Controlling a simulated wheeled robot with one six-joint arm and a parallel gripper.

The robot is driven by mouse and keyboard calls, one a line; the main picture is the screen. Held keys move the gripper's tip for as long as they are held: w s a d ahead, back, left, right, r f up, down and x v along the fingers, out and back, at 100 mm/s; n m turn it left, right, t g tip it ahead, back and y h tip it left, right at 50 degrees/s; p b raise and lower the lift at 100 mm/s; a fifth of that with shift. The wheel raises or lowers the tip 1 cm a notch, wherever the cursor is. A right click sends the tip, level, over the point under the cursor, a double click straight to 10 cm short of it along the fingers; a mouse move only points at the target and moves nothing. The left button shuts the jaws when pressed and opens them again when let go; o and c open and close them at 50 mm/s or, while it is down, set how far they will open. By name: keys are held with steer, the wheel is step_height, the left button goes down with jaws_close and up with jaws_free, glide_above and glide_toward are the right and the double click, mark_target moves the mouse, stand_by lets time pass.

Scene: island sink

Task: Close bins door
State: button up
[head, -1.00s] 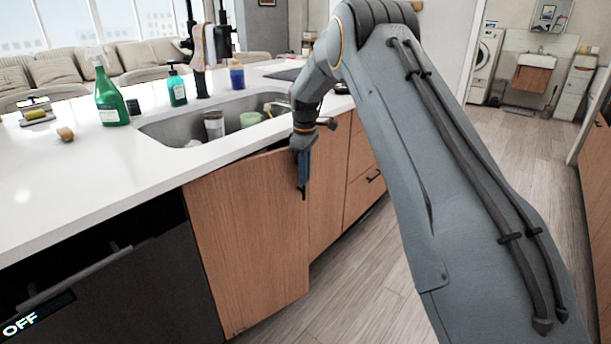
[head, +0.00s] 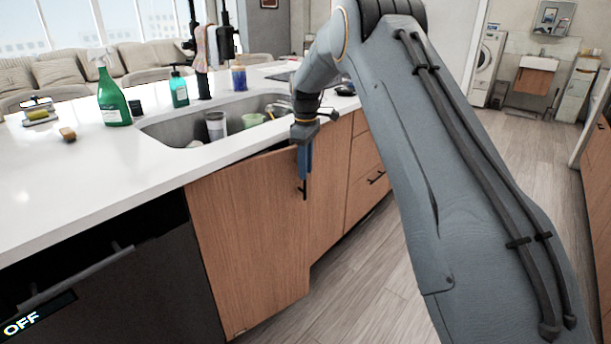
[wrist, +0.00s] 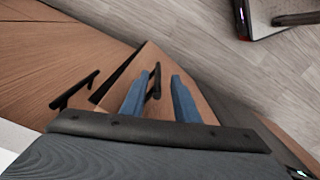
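The wooden bins door (head: 245,235) under the sink counter stands ajar, its right edge swung out from the cabinet front. In the wrist view the door (wrist: 165,58) shows a dark gap along its left edge. Its black bar handle (head: 303,188) is near the top right corner. My gripper (head: 305,175) points down at this corner, just in front of the door. In the wrist view my gripper (wrist: 160,78) has its two blue fingers apart, with the handle (wrist: 155,82) between them. Neither finger clearly touches the handle.
A dark dishwasher (head: 100,285) is left of the door. Wooden drawers (head: 365,165) continue to the right. The white counter (head: 85,185) with a sink (head: 185,130) lies above. The wood floor (head: 365,270) in front is clear.

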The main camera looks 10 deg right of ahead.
steer(key=shift+r, duration=2.3)
